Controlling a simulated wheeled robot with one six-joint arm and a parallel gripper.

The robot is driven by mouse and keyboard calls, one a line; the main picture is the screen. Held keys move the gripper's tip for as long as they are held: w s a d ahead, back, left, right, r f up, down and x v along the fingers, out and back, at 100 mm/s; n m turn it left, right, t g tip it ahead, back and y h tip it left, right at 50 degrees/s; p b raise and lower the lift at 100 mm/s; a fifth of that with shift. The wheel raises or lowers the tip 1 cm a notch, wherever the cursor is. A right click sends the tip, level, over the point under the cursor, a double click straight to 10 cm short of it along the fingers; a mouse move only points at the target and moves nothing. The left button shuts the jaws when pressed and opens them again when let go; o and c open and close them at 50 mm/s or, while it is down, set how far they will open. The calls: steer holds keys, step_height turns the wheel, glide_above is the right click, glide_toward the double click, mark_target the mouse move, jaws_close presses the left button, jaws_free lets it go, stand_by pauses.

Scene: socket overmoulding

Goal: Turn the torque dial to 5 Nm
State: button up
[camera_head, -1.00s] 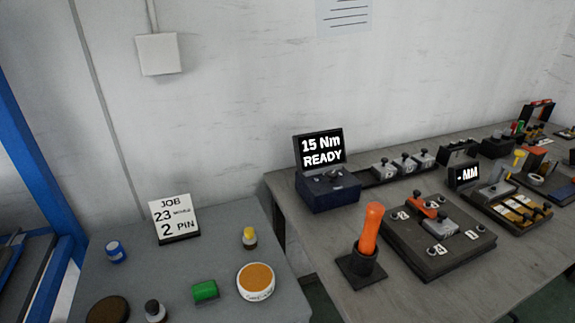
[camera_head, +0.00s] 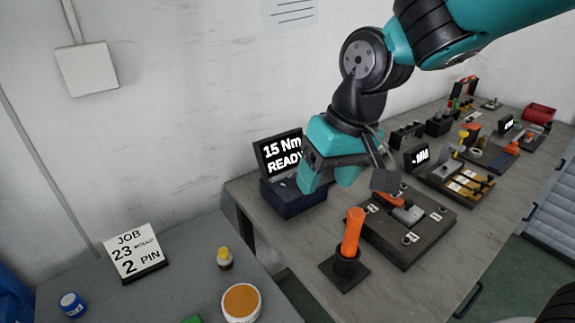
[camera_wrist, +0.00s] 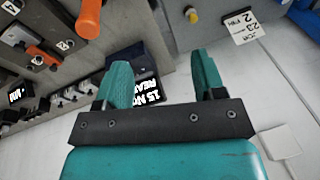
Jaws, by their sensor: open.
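The torque unit is a dark blue box (camera_head: 292,203) with a tilted black screen (camera_head: 280,153) reading "15 Nm READY", on the grey bench. In the wrist view the screen (camera_wrist: 143,90) shows upside down, partly behind the left finger. The dial on top of the box is largely hidden by my gripper in the head view and I cannot make it out. My gripper (camera_head: 326,186) has teal fingers and hangs in front of and above the box's right side. In the wrist view my gripper (camera_wrist: 162,80) is open, with nothing between its fingers.
An orange-handled tool (camera_head: 352,232) stands upright in a black holder in front of the box. A black fixture plate (camera_head: 403,245) lies to its right. The wall is close behind.

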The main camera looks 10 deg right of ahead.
steer(key=w+f+m+t+h+p, duration=0.1)
steer(key=w+f+m+h+p, duration=0.2)
steer(key=w, duration=0.9)
steer(key=w+f+m+t+h+p, duration=0.25)
steer(key=w+m, duration=0.35)
steer(key=w, duration=0.5)
steer(key=shift+g+y, duration=0.45)
steer(key=p+x, duration=0.2)
steer(key=x, duration=0.6)
steer(key=p+x, duration=0.3)
steer(key=x, duration=0.5)
steer(key=shift+w+d+f+p, duration=0.1)
steer(key=shift+d+f+p, duration=0.2)
steer(key=shift+f+p, duration=0.05)
steer(key=shift+n, duration=0.3)
steer(key=c, duration=0.9)
